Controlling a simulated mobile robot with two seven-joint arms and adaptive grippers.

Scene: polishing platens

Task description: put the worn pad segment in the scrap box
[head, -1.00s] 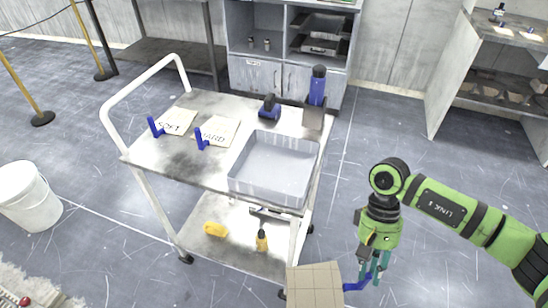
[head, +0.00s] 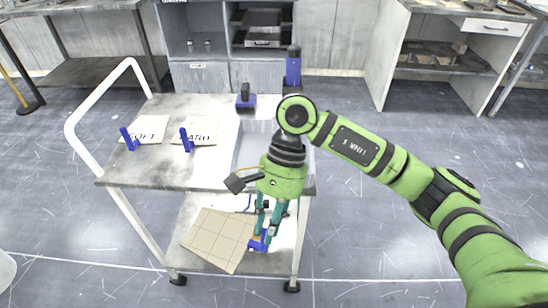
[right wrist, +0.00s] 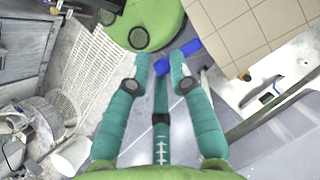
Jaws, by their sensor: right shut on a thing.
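The pad segment (head: 222,237) is a beige tile with a square grid and a blue tab (head: 257,246) at its edge. My right gripper (head: 263,236) is shut on the blue tab and holds the pad in front of the cart, below its top. The pad (right wrist: 250,28) and tab (right wrist: 190,48) also show in the right wrist view, at the fingertips (right wrist: 160,62). An open grey box (head: 249,150) stands on the cart top, partly hidden behind my right arm; no label on it can be read. My left gripper is out of view.
A blue bottle (head: 293,68) stands at the back. The white handrail (head: 80,105) rises at left. Floor right of the cart is clear.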

